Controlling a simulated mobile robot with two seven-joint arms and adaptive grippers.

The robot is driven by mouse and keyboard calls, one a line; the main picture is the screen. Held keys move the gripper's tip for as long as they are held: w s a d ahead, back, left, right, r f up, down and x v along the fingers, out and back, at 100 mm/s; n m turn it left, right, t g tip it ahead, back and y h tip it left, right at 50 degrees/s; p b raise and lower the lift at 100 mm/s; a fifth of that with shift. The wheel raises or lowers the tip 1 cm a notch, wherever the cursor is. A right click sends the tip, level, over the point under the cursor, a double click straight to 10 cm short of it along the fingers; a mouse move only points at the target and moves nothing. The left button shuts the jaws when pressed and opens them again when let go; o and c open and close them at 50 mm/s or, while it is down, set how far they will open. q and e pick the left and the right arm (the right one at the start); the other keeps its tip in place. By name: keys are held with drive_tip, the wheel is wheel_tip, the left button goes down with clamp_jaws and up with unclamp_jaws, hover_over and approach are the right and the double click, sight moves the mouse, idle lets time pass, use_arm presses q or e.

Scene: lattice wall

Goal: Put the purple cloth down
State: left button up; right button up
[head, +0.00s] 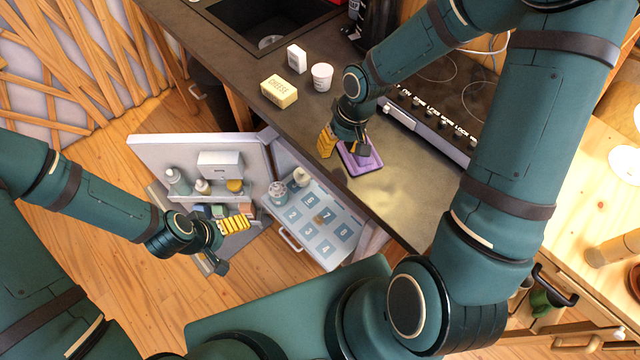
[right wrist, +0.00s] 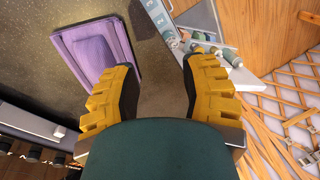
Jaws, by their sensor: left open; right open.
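The purple cloth (head: 368,163), folded into a flat rectangle, lies on the dark counter (head: 408,190) near its front edge. My right gripper (head: 343,146) is just beside the cloth, covering part of it in the head view. In the right wrist view the cloth (right wrist: 98,52) lies flat to the left of the jaws, with bare counter around it. The right gripper (right wrist: 158,80) is open with nothing between its fingers. I cannot tell whether a finger touches the cloth. My left gripper (head: 230,244) is open and empty by the open fridge door.
A cheese block (head: 279,92), a white cup (head: 321,77) and a small white box (head: 297,58) stand on the counter near the sink (head: 262,22). A stove (head: 450,95) lies right. The fridge door (head: 200,150) and a numbered drawer (head: 315,222) stand open below.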

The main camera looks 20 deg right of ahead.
drive_tip(key=s+a+f+m+t, duration=0.1)
drive_tip(key=s+a+f, duration=0.2)
drive_tip(key=a+f, duration=0.2)
drive_tip(key=s+a+f+m+y, duration=0.1)
drive_tip(key=s+a+f, duration=0.3)
drive_tip(key=f, duration=0.3)
drive_tip(key=shift+a+f+t, duration=0.2)
drive_tip(key=shift+a+t, duration=0.2)
drive_tip(key=shift+a, duration=0.1)
drive_tip(key=shift+w, duration=0.1)
